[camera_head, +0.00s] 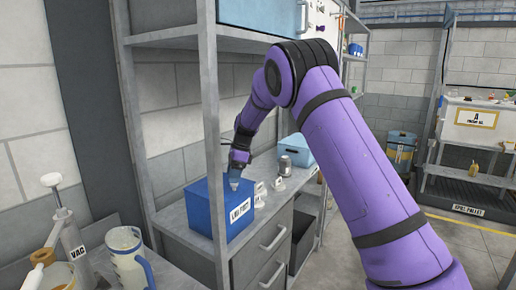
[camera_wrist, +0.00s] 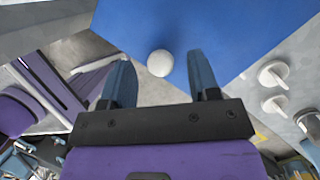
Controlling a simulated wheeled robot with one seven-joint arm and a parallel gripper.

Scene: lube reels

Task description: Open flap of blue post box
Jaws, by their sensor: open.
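The blue post box (camera_head: 205,212) stands on the grey shelf unit's counter, with a white label on its front. In the wrist view its blue surface (camera_wrist: 225,30) fills the top, and a round white knob (camera_wrist: 160,63) shows on it. My gripper (camera_head: 234,184) is at the box's upper right edge in the head view. In the wrist view my gripper (camera_wrist: 163,75) is open, with one finger on each side of the knob. I cannot tell whether the fingers touch it. The flap's outline is not distinct in either view.
Small white fittings (camera_head: 259,193) and a grey metal canister (camera_head: 285,165) stand to the right of the box, with a light blue box (camera_head: 298,151) behind. A shelf post (camera_head: 211,130) rises close to my arm. Drawers (camera_head: 272,235) lie below the counter.

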